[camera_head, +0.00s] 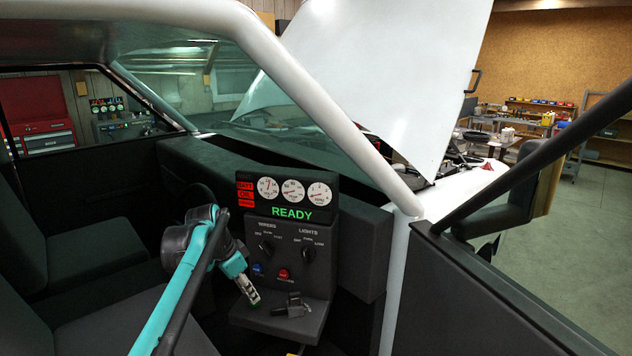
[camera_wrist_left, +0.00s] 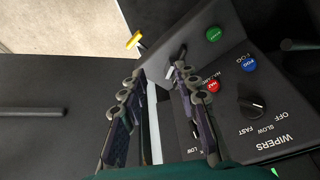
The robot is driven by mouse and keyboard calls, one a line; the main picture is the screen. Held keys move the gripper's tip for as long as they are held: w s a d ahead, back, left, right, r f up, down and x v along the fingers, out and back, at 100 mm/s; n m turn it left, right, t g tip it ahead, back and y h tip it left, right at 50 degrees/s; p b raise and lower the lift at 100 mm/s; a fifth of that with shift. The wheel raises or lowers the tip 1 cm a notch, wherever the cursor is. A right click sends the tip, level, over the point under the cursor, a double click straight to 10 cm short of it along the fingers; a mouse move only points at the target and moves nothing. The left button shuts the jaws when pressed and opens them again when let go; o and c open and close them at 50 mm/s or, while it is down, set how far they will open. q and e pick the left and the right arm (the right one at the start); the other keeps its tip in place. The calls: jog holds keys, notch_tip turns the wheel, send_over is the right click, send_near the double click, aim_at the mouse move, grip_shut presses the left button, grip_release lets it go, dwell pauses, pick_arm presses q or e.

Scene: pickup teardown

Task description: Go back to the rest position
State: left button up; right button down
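My left arm, teal and dark grey, reaches into the pickup cab in the head view. Its gripper (camera_head: 252,294) points down beside the dashboard control panel (camera_head: 286,226), just left of the black key-like switch (camera_head: 291,305) on the lower ledge. In the left wrist view the two fingers of the left gripper (camera_wrist_left: 160,75) are apart, with nothing held between them. The panel's ledge, a small switch and the coloured buttons show beyond and to the right of the fingers. My right gripper is in neither view.
The panel shows gauges, a green READY sign and wiper and light knobs. Dark seats (camera_head: 85,250) lie to the left. The white windshield pillar (camera_head: 330,110) and the dark door (camera_head: 480,300) stand to the right. The hood (camera_head: 370,75) is raised. A workshop lies beyond.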

pick_arm(q)
jog(key=s+f+n+t+y+b, duration=0.1)
jog(key=s+f+n+b, duration=0.15)
jog(key=s, duration=0.65)
jog(key=s+f+n+t+y+b, duration=0.1)
jog(key=s+f+n+b, duration=0.15)
jog(key=s, duration=0.65)
jog(key=s+f+n+t+b, duration=0.2)
jog(key=s+f+n+b, duration=0.1)
jog(key=s+f, duration=1)
jog(key=shift+s+n+y, duration=0.3)
jog(key=shift+n, duration=0.6)
